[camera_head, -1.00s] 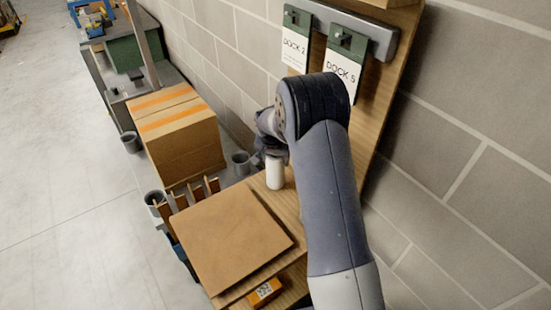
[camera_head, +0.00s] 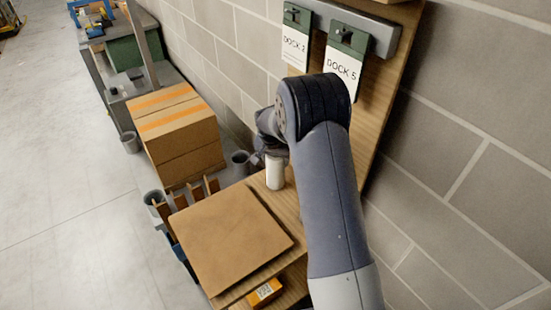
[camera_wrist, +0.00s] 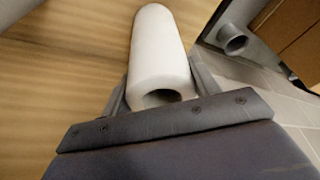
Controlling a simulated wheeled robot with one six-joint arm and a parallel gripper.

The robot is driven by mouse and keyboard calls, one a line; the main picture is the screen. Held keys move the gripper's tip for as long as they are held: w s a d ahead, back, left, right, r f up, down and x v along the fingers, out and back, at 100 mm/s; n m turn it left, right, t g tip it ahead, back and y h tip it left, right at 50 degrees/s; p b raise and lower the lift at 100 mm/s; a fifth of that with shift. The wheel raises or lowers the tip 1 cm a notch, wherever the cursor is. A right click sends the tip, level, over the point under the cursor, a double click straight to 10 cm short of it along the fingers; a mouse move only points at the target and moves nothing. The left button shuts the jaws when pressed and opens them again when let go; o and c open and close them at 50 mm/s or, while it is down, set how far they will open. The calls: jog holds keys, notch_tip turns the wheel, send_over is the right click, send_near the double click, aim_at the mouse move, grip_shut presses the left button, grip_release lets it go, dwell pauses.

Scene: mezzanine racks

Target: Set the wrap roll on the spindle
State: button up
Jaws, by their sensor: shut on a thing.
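The white wrap roll (camera_head: 275,173) stands about upright over the wooden bench, below my gripper (camera_head: 271,148) in the head view. In the wrist view the roll (camera_wrist: 160,50) lies between the two fingers of my gripper (camera_wrist: 161,88), its hollow core opening toward the camera. My gripper is shut on it. I cannot tell whether the roll's lower end touches the bench. No spindle can be made out in either view; my arm hides part of the bench.
A brown flat board (camera_head: 228,238) lies on the bench in front of the roll. A taped carton (camera_head: 180,135) and a grey cup (camera_head: 240,163) stand to the left. Dock signs (camera_head: 344,68) hang on the upright panel behind. An orange box (camera_head: 264,292) sits low at the front.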

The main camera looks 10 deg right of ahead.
jog(key=shift+f, duration=0.35)
jog(key=o, duration=0.8)
jog(key=shift+c, duration=0.2)
jog(key=shift+p+v, duration=2.1)
jog(key=shift+v, duration=3.4)
jog(key=b+x, duration=0.3)
jog(key=x, duration=0.5)
jog(key=shift+f+b, duration=0.3)
jog(key=shift+b, duration=0.05)
jog(key=shift+d+r, duration=0.1)
jog(key=shift+r, duration=0.05)
